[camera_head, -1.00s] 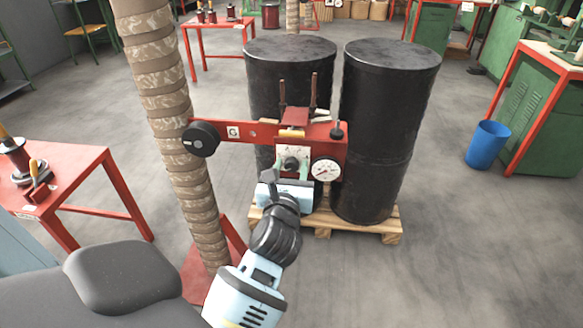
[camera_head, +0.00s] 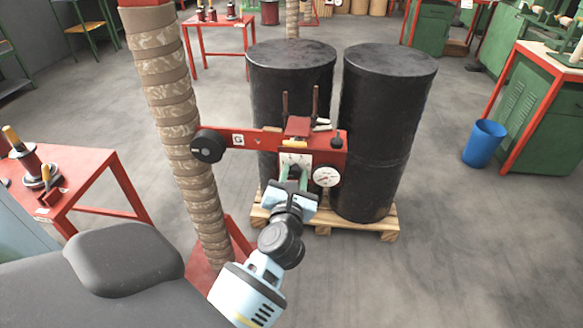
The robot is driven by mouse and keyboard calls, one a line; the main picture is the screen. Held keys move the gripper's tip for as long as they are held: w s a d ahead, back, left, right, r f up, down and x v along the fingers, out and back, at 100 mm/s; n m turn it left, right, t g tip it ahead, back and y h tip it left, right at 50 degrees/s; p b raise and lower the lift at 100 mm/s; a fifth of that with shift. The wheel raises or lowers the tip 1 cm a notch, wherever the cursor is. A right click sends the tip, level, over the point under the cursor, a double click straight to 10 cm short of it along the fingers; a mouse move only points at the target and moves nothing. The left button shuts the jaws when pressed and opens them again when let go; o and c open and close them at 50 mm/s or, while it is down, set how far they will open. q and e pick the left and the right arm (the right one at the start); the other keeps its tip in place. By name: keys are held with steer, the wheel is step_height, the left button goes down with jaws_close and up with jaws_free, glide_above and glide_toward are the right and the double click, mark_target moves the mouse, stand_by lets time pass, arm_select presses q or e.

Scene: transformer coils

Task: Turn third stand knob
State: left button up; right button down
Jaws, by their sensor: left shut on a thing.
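The stand is a red horizontal arm (camera_head: 262,138) fixed to a tall column (camera_head: 186,140) wrapped in brown patterned material. On the red box at its right end is a pale dial plate (camera_head: 296,158) with a dark knob (camera_head: 295,169) at its lower part. My left gripper (camera_head: 294,175) reaches up from below, its green fingers shut on the knob, hiding much of it. A round white gauge (camera_head: 326,176) sits just right of the plate. A large black disc (camera_head: 207,146) is at the arm's left end. My right gripper is not in view.
Two black drums (camera_head: 385,130) stand on a wooden pallet (camera_head: 380,227) behind the stand. A red table (camera_head: 85,170) with a coil winder is at left. A blue bin (camera_head: 484,144) stands at right. The floor at lower right is clear.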

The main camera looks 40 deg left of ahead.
arm_select(q)
steer(key=m+p, duration=0.4)
steer(key=shift+w+r, duration=0.1)
steer(key=shift+r, duration=0.15)
steer(key=shift+f+m+p, duration=0.15)
steer(key=shift+m+p, duration=0.45)
steer(key=shift+m, duration=0.2)
steer(key=shift+f, duration=0.1)
steer(key=o, duration=0.9)
steer(key=shift+d+f, duration=0.1)
